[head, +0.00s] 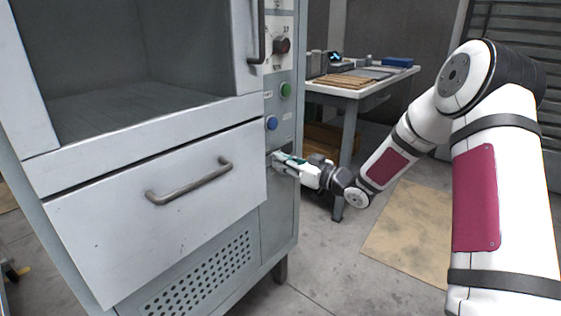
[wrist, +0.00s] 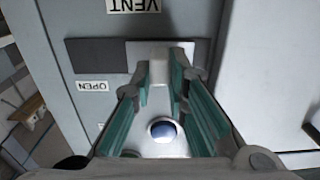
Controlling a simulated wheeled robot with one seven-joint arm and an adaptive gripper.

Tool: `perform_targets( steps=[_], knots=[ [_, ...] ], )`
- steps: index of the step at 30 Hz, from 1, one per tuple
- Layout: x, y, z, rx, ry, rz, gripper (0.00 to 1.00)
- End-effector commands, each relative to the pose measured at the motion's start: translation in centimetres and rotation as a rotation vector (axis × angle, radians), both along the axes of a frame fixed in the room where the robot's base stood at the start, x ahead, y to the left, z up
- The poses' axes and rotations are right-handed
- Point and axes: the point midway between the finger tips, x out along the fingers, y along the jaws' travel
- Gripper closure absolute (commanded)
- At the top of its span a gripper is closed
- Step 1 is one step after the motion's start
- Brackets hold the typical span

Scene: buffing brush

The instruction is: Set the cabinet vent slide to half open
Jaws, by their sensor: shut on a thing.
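The vent slide (wrist: 160,54) shows in the wrist view as a pale plate over a dark slot (wrist: 97,55). A longer dark stretch shows on its left, towards the OPEN label (wrist: 92,86), and a short one on its right. My gripper (wrist: 158,75) has its teal-padded fingers shut on the slide's tab, which is mostly hidden between them. In the head view my gripper (head: 281,160) is at the narrow right-hand panel of the cabinet (head: 200,262), below the blue button (head: 272,123). The slide is largely hidden there.
The VENT label (wrist: 133,5) appears upside down in the wrist view. A green button (head: 285,90) and a dark knob (head: 282,46) sit higher on the panel. The drawer handle (head: 190,183) sticks out to the left. A cluttered table (head: 352,92) stands behind my arm.

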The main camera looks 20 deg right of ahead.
Motion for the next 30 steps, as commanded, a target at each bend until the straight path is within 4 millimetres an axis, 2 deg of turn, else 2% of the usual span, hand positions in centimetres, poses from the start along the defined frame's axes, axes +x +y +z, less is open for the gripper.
perform_targets(
  steps=[1, 5, 14, 15, 17, 26, 30],
  knots=[
    [0.6, -0.8, 0.2, 0.001, -0.001, -0.003, 1.00],
    [1.3, -1.9, 0.1, -0.001, 0.001, -0.002, 1.00],
    [1.4, -2.0, 0.0, -0.001, 0.002, -0.001, 1.00],
    [1.4, -2.0, 0.0, -0.001, 0.002, -0.001, 0.77],
    [1.4, -2.0, 0.0, -0.001, 0.002, -0.001, 0.65],
    [1.3, -2.0, 0.0, -0.001, 0.001, -0.001, 0.65],
    [0.6, -2.7, 0.0, -0.001, 0.002, -0.003, 0.65]
  ],
)
